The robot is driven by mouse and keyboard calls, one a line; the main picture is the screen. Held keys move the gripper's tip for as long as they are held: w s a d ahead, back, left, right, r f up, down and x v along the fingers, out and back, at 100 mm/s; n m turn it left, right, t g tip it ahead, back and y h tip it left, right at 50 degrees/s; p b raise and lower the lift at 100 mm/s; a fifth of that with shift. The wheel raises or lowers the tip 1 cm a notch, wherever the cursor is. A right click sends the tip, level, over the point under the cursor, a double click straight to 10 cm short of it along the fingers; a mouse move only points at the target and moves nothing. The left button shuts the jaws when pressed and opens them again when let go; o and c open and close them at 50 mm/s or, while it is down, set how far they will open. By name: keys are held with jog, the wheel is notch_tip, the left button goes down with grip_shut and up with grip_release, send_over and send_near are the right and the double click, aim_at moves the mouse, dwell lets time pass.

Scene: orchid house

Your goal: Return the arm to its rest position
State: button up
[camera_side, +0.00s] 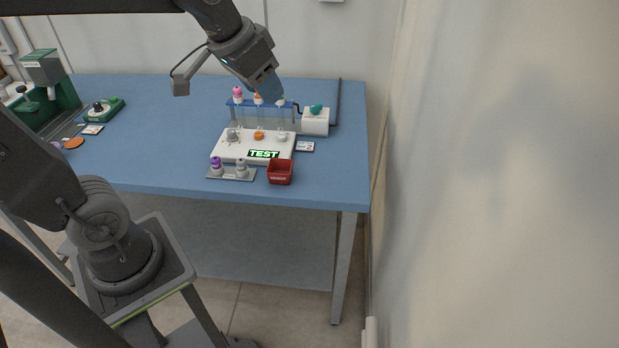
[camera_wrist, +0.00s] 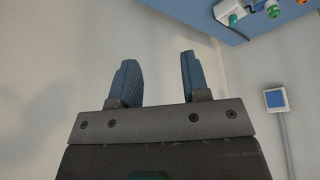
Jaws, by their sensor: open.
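My gripper (camera_side: 268,84) is above the blue table (camera_side: 180,150), close to the rack at the back in the side view. In the wrist view its two blue fingers (camera_wrist: 157,80) stand apart with nothing between them, against the pale wall. My arm reaches in from the upper left of the side view. In the wrist view the table shows only as a blue corner at the top right, with a white device and coloured knobs on it.
On the table are a blue rack (camera_side: 262,112) with coloured caps, a white device with a green knob (camera_side: 315,122), a white TEST board (camera_side: 228,150), a red bin (camera_side: 280,172) and a grey plate (camera_side: 247,175) with capped pieces. A green machine (camera_side: 60,95) stands far left. A wall rises right.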

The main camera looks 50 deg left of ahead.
jog(key=s+d+f, duration=0.3)
jog(key=s+f, duration=0.1)
jog(key=s, duration=0.6)
jog(key=shift+s, duration=0.2)
dwell(0.8)
